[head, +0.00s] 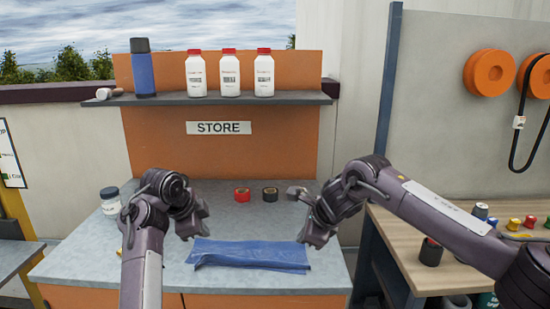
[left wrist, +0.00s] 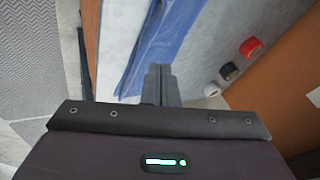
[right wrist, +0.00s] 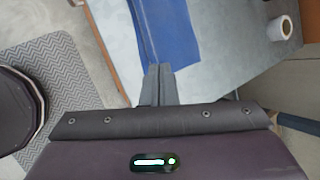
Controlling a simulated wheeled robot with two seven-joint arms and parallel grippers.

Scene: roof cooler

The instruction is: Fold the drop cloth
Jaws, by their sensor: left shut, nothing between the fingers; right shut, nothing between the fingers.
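The blue drop cloth (head: 250,254) lies on the grey counter (head: 110,250) as a narrow strip running left to right, with a fold line along it and a slightly uneven left end. In the left wrist view the cloth (left wrist: 165,40) lies beyond the shut fingers (left wrist: 160,72). My right gripper (head: 308,244) is shut and empty at the cloth's right end. In the right wrist view the cloth (right wrist: 168,32) lies just beyond the shut fingers (right wrist: 159,70). I cannot tell whether either gripper touches it.
A red tape roll (head: 242,194), a black one (head: 270,193) and a white one (right wrist: 280,28) stand at the counter's back. A jar (head: 110,200) stands at the left. The shelf (head: 220,99) above holds bottles. A wooden bench (head: 400,225) is at the right.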

